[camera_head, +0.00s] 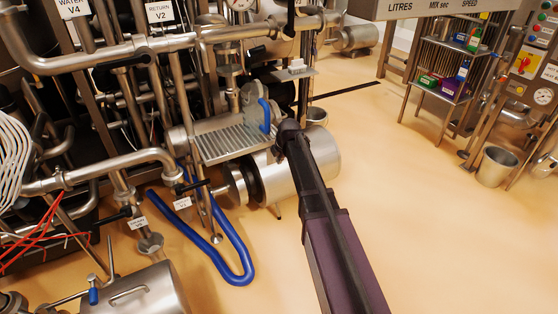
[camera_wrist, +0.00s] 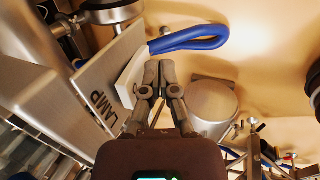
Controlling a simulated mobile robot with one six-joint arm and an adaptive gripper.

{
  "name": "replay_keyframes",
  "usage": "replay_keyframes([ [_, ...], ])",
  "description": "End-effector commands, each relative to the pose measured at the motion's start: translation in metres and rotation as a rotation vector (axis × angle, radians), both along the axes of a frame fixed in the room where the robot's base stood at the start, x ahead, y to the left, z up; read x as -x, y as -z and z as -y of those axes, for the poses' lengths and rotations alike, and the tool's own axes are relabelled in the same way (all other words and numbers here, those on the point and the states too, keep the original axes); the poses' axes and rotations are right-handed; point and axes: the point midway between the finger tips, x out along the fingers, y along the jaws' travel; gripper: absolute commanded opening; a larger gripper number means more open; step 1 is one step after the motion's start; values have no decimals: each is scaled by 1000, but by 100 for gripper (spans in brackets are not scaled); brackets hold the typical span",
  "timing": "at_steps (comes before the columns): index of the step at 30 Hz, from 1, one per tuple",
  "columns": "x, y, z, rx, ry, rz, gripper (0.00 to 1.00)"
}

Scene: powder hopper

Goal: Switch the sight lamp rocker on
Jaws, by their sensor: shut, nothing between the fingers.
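In the wrist view a grey metal plate (camera_wrist: 92,73) marked LAMP stands on the left, tilted in the picture. A pale, wedge-like block, which looks like the rocker (camera_wrist: 129,80), sticks out from its face towards my fingers. My gripper (camera_wrist: 159,68) is shut and empty, its fingertips together just right of the rocker. I cannot tell whether they touch it. In the head view my arm reaches up to the steel machine, and its end (camera_head: 286,128) hides the rocker and the fingertips.
A ribbed metal tray (camera_head: 225,145) and a blue hose (camera_head: 237,250) are left of my arm. A steel cylinder (camera_head: 322,160) lies close behind it. Pipes crowd the left. A bucket (camera_head: 495,167) and a shelf stand right, with open floor between.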

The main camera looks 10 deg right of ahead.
Motion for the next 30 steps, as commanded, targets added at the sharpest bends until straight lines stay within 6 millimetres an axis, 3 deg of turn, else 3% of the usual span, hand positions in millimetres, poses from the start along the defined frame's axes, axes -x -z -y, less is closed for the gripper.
replay_keyframes([
  [10,0,-13,-2,0,-2,0,0],
  [30,7,-11,0,0,-2,0,0],
])
